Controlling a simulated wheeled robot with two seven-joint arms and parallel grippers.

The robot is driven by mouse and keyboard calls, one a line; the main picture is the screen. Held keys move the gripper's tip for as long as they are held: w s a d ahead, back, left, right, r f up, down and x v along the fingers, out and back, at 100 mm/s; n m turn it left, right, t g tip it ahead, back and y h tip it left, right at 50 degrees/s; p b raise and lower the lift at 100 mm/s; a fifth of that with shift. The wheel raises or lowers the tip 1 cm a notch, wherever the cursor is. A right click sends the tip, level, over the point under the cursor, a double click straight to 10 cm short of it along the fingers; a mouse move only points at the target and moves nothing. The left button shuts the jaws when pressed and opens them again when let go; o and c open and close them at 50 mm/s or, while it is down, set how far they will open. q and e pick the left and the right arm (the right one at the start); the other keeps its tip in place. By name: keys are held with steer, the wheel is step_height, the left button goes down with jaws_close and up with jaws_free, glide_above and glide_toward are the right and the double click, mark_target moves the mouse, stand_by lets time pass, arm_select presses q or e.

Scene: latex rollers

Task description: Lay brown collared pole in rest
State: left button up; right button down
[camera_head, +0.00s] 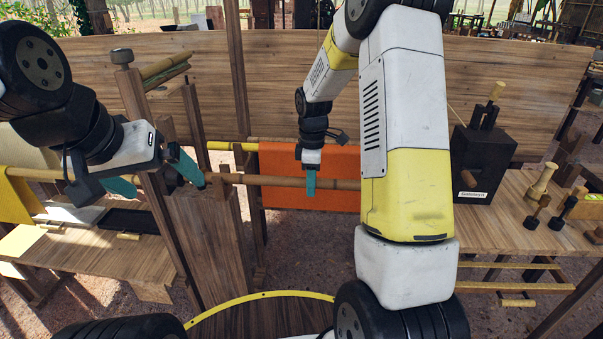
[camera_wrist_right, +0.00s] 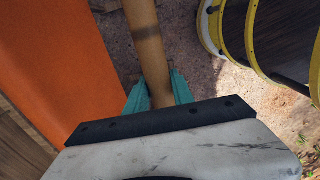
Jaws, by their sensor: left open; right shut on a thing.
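The brown pole (camera_head: 255,180) lies roughly level across the middle of the head view. In the right wrist view the brown pole (camera_wrist_right: 150,55) shows a darker band around it. My right gripper (camera_head: 310,184) is shut on the pole, its teal fingers (camera_wrist_right: 158,92) on either side of it. A wooden upright (camera_head: 205,235), perhaps the rest, stands at the pole's left part. I cannot tell whether the pole touches it. The pole's right part is hidden behind my right arm.
An orange cloth (camera_head: 285,160) hangs just behind the pole. A wooden bench (camera_head: 85,250) is at left. At right, a table (camera_head: 510,210) bears a dark box (camera_head: 480,160) and several small wooden pegs. A tall plank wall (camera_head: 290,75) closes the back.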

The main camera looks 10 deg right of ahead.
steer(key=shift+f, duration=0.1)
steer(key=c, duration=1)
jaws_free()
steer(key=r, duration=0.8)
steer(key=shift+s+r, duration=0.2)
steer(key=shift+r, duration=0.05)
steer(key=s+r+m+t, duration=0.2)
steer(key=s+r+m, duration=0.2)
steer(key=s, duration=0.4)
steer(key=s+a+r+m+t+y, duration=0.1)
steer(key=s+r+m+t, duration=0.1)
steer(key=s+r+m, duration=0.3)
steer(key=s+a+r+m+t+y, duration=0.1)
steer(key=s+r+m, duration=0.3)
steer(key=s, duration=0.7)
steer(key=shift+a+r+m+t, duration=0.1)
steer(key=shift+r+m+t, duration=0.2)
steer(key=shift+m+t, duration=0.3)
